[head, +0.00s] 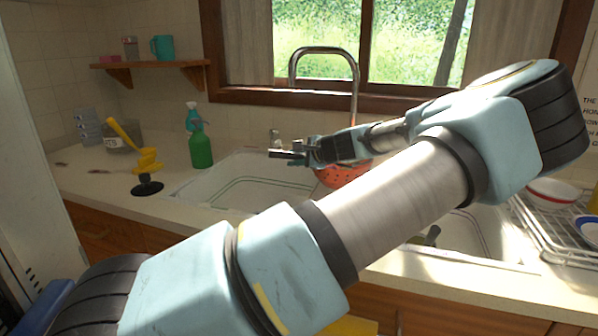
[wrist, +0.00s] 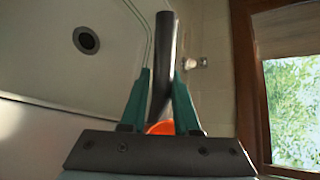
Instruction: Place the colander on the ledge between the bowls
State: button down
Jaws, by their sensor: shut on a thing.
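The orange-red colander (head: 343,175) shows in the head view just below my gripper, partly covered by my arm. In the wrist view, a bit of orange (wrist: 160,128) shows at the base of the fingers. My gripper (head: 301,158) is shut on a dark bar that seems to be the colander's handle; the bar (wrist: 166,60) shows between the teal fingers in the wrist view. The sink's left bowl (head: 235,182) is empty, with a drain in the wrist view (wrist: 86,40). The right bowl (head: 465,235) is partly hidden. My arm hides most of the ledge between them.
A curved faucet (head: 356,85) rises behind the sink. A green bottle (head: 201,150) and a yellow-handled tool (head: 148,162) stand on the left counter. A dish rack (head: 540,228) with a red-rimmed bowl (head: 553,192) stands at the right.

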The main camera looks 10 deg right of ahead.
jog(key=shift+a+f+p, duration=0.1)
jog(key=shift+f+p, duration=0.25)
jog(key=shift+f, duration=1.65)
jog(key=c, duration=0.6)
grip_release()
jog(key=shift+c, duration=0.2)
jog(key=b+v, duration=0.2)
jog(key=v, duration=1)
jog(key=shift+b, duration=0.4)
